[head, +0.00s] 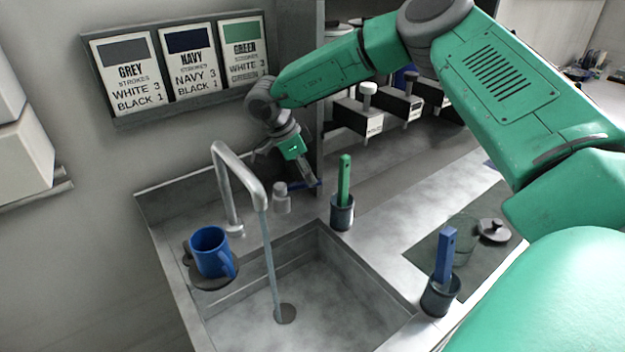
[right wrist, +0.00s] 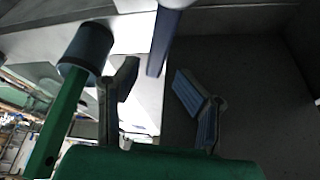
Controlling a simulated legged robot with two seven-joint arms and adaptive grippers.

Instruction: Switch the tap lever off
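The grey tap (head: 240,180) stands at the back of the sink, and a thin stream of water (head: 270,260) runs from its spout into the basin. The tap lever (head: 307,186) is a thin blue bar pointing right from a short grey post (head: 282,198). My right gripper (head: 304,176) is just above the lever, and its fingers partly hide it. In the right wrist view the right gripper (right wrist: 160,98) is open, and a blue bar (right wrist: 160,45), apparently the lever, lies ahead of the gap between the fingers. I cannot tell whether they touch. My left gripper is not in view.
A dark cup (head: 342,213) with a green-handled tool (head: 345,178) stands close right of the lever. A blue mug (head: 210,252) sits at the sink's left edge. Another cup (head: 440,296) holds a blue-handled tool. A dark upright panel (head: 317,100) rises behind the gripper.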

